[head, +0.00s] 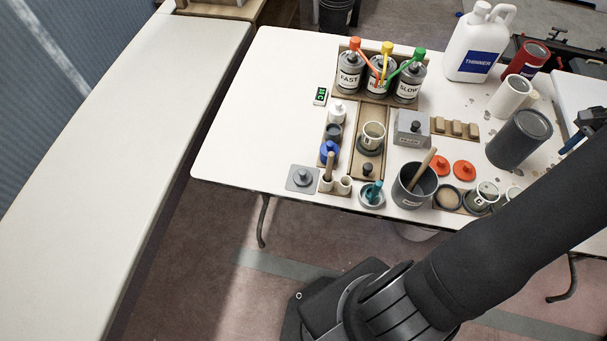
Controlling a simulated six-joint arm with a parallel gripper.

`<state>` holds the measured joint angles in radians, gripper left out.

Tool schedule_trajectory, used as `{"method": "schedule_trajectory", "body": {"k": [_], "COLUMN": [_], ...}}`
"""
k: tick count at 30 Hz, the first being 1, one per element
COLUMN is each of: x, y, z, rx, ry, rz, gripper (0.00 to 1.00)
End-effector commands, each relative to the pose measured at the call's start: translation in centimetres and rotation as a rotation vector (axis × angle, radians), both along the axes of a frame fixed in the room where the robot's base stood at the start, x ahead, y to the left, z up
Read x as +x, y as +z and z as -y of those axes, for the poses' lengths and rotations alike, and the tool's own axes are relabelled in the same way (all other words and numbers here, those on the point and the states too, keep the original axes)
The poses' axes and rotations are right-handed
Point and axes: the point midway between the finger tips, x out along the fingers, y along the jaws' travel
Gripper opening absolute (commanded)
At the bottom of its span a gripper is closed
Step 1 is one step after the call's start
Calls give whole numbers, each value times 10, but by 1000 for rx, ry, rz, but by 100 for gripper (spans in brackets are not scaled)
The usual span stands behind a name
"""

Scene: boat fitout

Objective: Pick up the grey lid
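A flat, square grey lid (296,184) with a round grey knob lies on the white table (245,130), near its front edge and left of the small pots. A grey box (404,138) with a knob on its grey top stands farther right; I cannot tell whether that top is a separate lid. My dark arm crosses the lower right and runs out of the right side of the picture.
Three labelled bottles with red, yellow and green tops (380,82) stand in a rack at the back. A dark pot with a stick (412,188), cups and orange lids (464,169) crowd the front. A white bench (130,140) runs along the left. The table's left end is clear.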

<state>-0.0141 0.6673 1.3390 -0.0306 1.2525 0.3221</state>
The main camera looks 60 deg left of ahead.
Motion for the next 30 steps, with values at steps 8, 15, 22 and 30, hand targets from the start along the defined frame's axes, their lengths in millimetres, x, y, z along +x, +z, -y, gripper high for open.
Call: {"method": "schedule_trajectory", "body": {"k": [8,15,22,30], "x": [0,-2,-33,-115], "y": [0,0,0,-1], "z": [0,-12,-111,-240], "rx": [0,1,9,25], "ry": [0,23,222,531], "rz": [0,2,14,34], "gripper": [72,72,72,72]}}
